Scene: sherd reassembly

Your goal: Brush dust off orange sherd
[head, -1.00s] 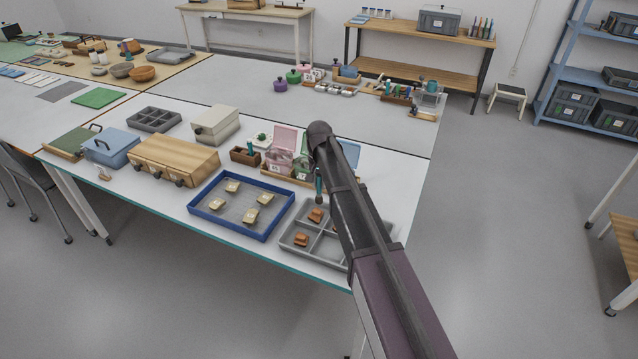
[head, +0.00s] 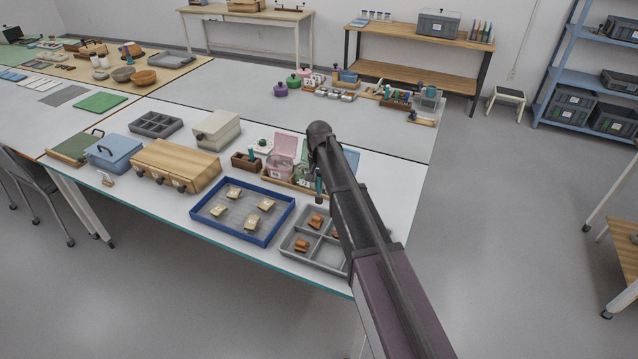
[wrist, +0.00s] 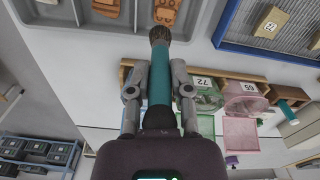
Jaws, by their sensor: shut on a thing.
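My gripper (wrist: 159,92) is shut on a teal-handled brush (wrist: 160,72) with dark bristles. The bristle end points toward an orange sherd (wrist: 166,12) in a grey compartment tray (wrist: 60,30). In the wrist view the bristles sit right at the sherd's near edge; I cannot tell whether they touch. In the head view the brush (head: 319,185) hangs upright above the tray's back edge, near an orange sherd (head: 316,222). Another orange sherd (head: 302,245) lies in the front left compartment. My arm hides the tray's right part and most of the gripper.
A blue-rimmed tray (head: 247,239) with several pale numbered sherds stands left of the grey tray. The table's front edge is close.

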